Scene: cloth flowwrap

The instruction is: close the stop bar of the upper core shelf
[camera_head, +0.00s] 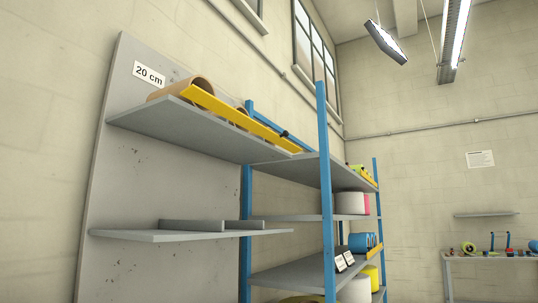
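The upper core shelf (190,124) is a grey board on the grey panel at the left, below a "20 cm" label (149,73). A brown core (183,86) lies on it at the left end, and a small part of another brown one shows behind the bar. The yellow stop bar (238,119) runs in front of the cores, sloping down to the right in the picture. A small black piece (284,134) sits near its right end. I cannot tell from this low angle whether the bar is latched. Neither of my grippers is in view.
A lower grey shelf (130,236) carries low grey strips. A blue-post rack (326,190) with rolls stands to the right. A table (490,256) with small items is at the far right. Open room lies between rack and table.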

